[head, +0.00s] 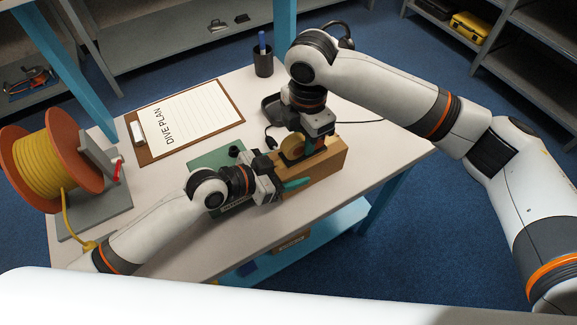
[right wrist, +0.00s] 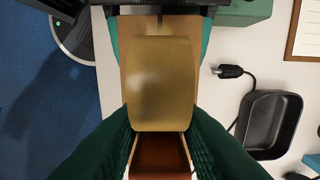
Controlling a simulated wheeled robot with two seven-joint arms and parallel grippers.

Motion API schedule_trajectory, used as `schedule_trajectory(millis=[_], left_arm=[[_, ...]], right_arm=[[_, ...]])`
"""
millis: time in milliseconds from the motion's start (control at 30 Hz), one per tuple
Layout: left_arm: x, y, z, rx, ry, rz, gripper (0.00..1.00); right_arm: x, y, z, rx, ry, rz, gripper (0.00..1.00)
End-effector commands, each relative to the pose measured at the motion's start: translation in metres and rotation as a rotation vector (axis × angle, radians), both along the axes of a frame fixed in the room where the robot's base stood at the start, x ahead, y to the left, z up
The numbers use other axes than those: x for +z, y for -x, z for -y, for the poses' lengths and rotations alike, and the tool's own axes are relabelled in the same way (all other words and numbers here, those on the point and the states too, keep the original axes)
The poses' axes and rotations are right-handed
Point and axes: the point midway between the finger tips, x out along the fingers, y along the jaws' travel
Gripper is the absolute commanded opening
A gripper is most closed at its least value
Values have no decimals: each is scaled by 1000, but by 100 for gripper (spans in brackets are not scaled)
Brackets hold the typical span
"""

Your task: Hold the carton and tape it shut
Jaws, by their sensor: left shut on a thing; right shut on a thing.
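The brown carton (head: 325,168) lies on the table near its right front edge; its top also shows in the right wrist view (right wrist: 145,24). My left gripper (head: 292,184) is shut on the carton from the left, with teal fingers on its sides. My right gripper (head: 310,143) is above the carton, pointing down, shut on a tape dispenser.
A green case (head: 212,162) is left of the carton. A clipboard (head: 185,120), a pen cup (head: 263,58) and a spool of yellow line (head: 52,165) stand farther off. A black tray (right wrist: 272,122) and cable plug (right wrist: 230,71) lie beside the carton.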

Motion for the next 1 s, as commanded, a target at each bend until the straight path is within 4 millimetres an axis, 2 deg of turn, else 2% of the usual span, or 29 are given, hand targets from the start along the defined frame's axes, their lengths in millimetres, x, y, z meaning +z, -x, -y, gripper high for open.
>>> schedule_trajectory(millis=[467, 1000], left_arm=[[1, 0, 0, -1, 3, 3, 41], [1, 0, 0, 0, 2, 3, 41]], right_arm=[[-1, 11, -13, -2, 7, -4, 9], [2, -1, 3, -3, 6, -1, 9]])
